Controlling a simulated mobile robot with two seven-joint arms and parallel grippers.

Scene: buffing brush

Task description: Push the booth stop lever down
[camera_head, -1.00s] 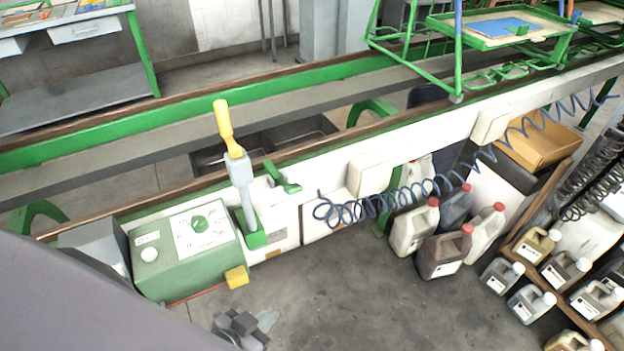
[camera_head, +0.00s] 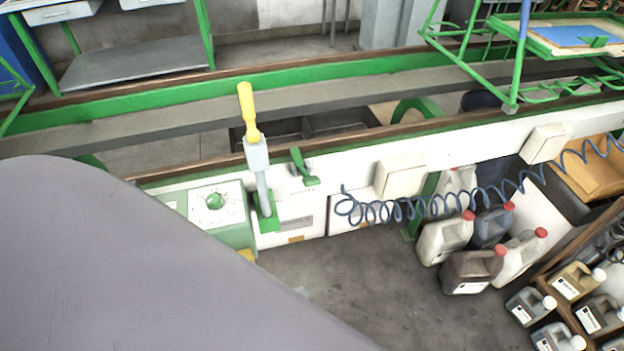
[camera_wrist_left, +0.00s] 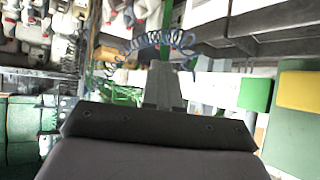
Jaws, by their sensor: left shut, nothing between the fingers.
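A tall lever with a yellow handle (camera_head: 247,112) and a grey shaft stands nearly upright on a green base, on the near side of the white rail. A smaller green lever (camera_head: 303,167) is mounted on the rail just to its right. I cannot tell from any label which is the booth stop lever. My left arm covers the lower left of the head view and hides its gripper there. In the left wrist view my left gripper (camera_wrist_left: 165,85) is shut and empty, with no lever at its fingers. My right gripper is not in view.
A blue coiled hose (camera_head: 375,212) hangs to the right. Several jugs (camera_head: 445,238) stand on the floor and a shelf. The floor (camera_head: 370,280) before the rail is clear.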

